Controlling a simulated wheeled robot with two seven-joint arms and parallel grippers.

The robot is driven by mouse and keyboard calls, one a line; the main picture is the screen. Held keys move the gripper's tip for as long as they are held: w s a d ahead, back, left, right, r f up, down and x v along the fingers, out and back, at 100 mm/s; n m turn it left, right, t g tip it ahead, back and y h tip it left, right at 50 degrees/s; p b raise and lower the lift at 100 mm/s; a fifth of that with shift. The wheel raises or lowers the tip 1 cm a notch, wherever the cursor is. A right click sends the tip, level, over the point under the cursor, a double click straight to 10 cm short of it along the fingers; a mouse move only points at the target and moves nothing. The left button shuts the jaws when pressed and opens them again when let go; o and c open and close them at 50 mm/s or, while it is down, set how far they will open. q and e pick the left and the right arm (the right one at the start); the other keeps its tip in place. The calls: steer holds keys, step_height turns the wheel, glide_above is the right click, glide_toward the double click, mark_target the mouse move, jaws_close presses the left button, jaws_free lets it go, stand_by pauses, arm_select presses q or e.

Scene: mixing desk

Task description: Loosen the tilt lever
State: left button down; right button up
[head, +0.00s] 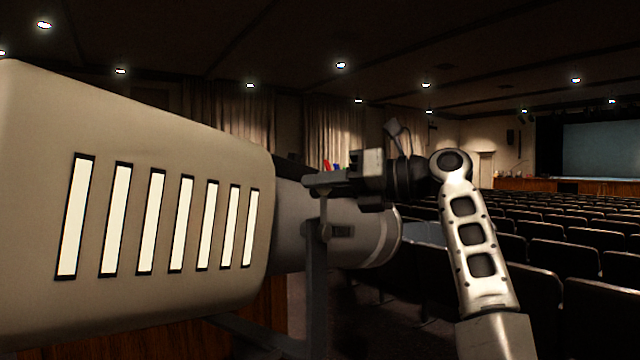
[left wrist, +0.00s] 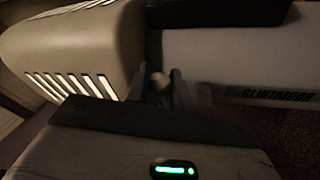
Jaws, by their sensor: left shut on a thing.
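A followspot with a beige housing (head: 130,150) and a grey barrel (head: 362,232) fills the left and middle of the head view. Its housing also shows in the left wrist view (left wrist: 90,45). The rest of the lever is mostly hidden or too dark to tell. My right gripper is out of view.
Small red (head: 327,165) and blue (head: 337,167) parts show just behind my left gripper. Rows of dark seats (head: 560,260) stretch toward a lit stage screen (head: 600,150). Wood panelling (head: 270,310) stands below the housing.

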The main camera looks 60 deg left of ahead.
arm_select(q)
steer(key=shift+w+m, duration=0.15)
steer(key=shift+m, duration=0.15)
steer(key=c, duration=1.3)
jaws_free()
steer(key=shift+o, duration=0.2)
steer(key=v, duration=1.5)
steer(key=shift+w+d+f+b, duration=0.15)
steer(key=shift+w+d+b, duration=0.15)
steer(key=shift+w+b, duration=0.05)
